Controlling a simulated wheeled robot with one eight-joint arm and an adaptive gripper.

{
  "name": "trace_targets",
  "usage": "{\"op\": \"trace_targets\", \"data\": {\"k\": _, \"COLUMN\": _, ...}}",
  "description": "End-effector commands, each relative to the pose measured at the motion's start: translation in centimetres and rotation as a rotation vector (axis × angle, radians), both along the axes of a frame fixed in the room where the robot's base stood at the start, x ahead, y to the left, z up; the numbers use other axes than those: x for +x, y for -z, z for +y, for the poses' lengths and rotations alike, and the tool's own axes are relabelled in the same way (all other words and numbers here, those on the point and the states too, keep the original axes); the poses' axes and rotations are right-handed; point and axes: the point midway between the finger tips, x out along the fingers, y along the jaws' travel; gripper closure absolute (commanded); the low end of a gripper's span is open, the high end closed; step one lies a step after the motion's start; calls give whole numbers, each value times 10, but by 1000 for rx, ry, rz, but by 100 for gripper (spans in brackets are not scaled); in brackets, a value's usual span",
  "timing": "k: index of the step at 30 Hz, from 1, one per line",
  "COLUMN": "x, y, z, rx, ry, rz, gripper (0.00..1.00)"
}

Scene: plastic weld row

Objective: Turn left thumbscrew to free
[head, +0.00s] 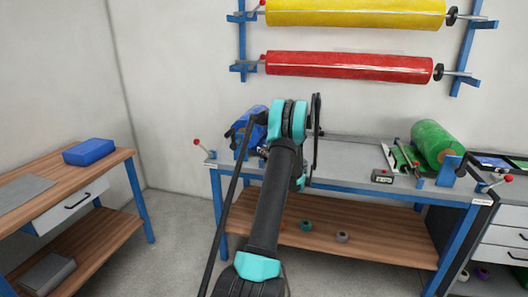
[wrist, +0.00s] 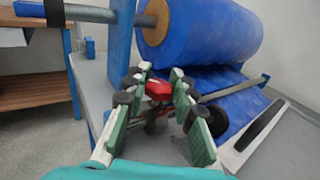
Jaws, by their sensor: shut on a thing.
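A small red thumbscrew (wrist: 158,90) sits between the fingers of my gripper (wrist: 161,74) in the wrist view, beside the foot of a blue upright. The green-padded fingers are closed in on it from both sides. Its lower part is hard to make out between the fingers. A blue film roll (wrist: 205,38) on a metal rod (wrist: 125,18) is just beyond. In the head view my arm covers the gripper and the thumbscrew; only part of the blue roll (head: 251,122) shows at the left end of the bench (head: 345,155).
A flat metal bar (wrist: 235,89) and a pale frame with a black strip (wrist: 258,125) lie right of my gripper. A green roll (head: 436,143) and a small display box (head: 382,177) stand on the bench's right. A wooden table (head: 45,188) is at left.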

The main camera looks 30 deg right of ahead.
Motion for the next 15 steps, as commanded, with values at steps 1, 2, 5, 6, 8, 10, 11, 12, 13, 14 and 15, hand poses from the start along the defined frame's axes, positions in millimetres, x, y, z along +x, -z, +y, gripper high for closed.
{"op": "trace_targets", "data": {"k": 1, "x": -1, "y": 0, "z": -1, "rx": 0, "ry": 2, "rz": 0, "gripper": 100}}
{"op": "trace_targets", "data": {"k": 2, "x": -1, "y": 0, "z": -1, "rx": 0, "ry": 2, "rz": 0, "gripper": 73}}
{"op": "trace_targets", "data": {"k": 5, "x": 0, "y": 0, "z": -1, "rx": 0, "ry": 2, "rz": 0, "gripper": 60}}
{"op": "trace_targets", "data": {"k": 6, "x": 0, "y": 0, "z": -1, "rx": 0, "ry": 2, "rz": 0, "gripper": 55}}
{"op": "trace_targets", "data": {"k": 8, "x": 0, "y": 0, "z": 0, "rx": 0, "ry": 2, "rz": 0, "gripper": 52}}
{"op": "trace_targets", "data": {"k": 10, "x": 0, "y": 0, "z": 0, "rx": 0, "ry": 2, "rz": 0, "gripper": 52}}
{"op": "trace_targets", "data": {"k": 11, "x": 0, "y": 0, "z": 0, "rx": 0, "ry": 1, "rz": 0, "gripper": 52}}
{"op": "trace_targets", "data": {"k": 12, "x": 0, "y": 0, "z": 0, "rx": 0, "ry": 1, "rz": 0, "gripper": 52}}
{"op": "trace_targets", "data": {"k": 13, "x": 0, "y": 0, "z": 0, "rx": 0, "ry": 1, "rz": 0, "gripper": 52}}
{"op": "trace_targets", "data": {"k": 14, "x": 0, "y": 0, "z": 0, "rx": 0, "ry": 1, "rz": 0, "gripper": 52}}
{"op": "trace_targets", "data": {"k": 15, "x": -1, "y": 0, "z": 0, "rx": 0, "ry": 1, "rz": 0, "gripper": 52}}
